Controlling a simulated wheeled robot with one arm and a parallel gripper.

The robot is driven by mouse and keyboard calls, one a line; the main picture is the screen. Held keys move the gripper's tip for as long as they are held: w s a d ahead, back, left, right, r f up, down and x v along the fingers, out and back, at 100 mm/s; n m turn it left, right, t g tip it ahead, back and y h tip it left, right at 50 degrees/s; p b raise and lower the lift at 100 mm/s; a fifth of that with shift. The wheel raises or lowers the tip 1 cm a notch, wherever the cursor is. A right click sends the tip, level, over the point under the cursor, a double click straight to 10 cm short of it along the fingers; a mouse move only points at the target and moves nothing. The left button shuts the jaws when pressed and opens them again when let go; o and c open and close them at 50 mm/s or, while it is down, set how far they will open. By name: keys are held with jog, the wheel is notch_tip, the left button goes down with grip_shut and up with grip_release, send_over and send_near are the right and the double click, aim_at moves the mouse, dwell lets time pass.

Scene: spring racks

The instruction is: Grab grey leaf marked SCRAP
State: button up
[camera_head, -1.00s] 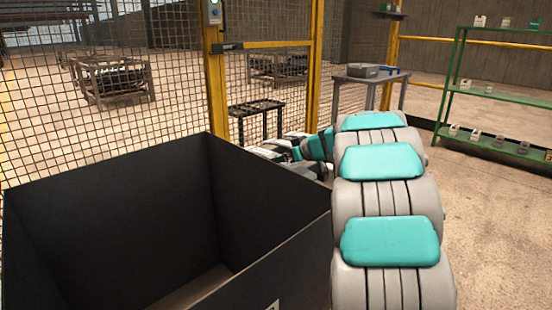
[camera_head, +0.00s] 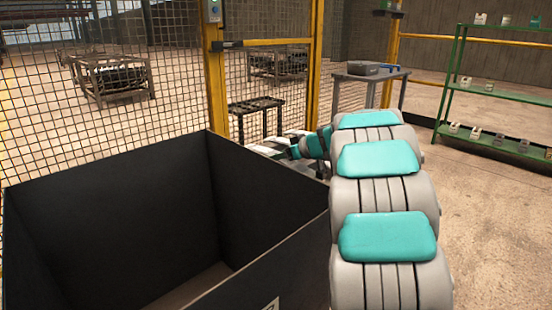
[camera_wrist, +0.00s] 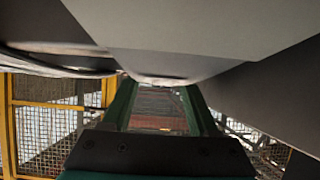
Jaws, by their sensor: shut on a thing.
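In the wrist view, my gripper (camera_wrist: 160,84) has its two green fingers reaching up to a large grey piece (camera_wrist: 190,30) that fills the top of the picture. The gripper is shut on this piece, which I take to be the grey leaf. No SCRAP marking can be read on it. In the head view, my gripper is small, beyond the dark bin's far right corner and partly hidden by my arm. Pale flat shapes show beside it there, too small to tell apart.
A large open dark bin (camera_head: 268,195) stands in front, its visible floor bare. Behind it are a yellow-framed mesh fence (camera_head: 110,115), a low dark rack (camera_head: 256,106) and a grey table (camera_head: 371,75). A green shelf (camera_head: 500,94) with small items stands right. Floor at right is clear.

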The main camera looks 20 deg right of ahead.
grip_shut()
dwell(0.3)
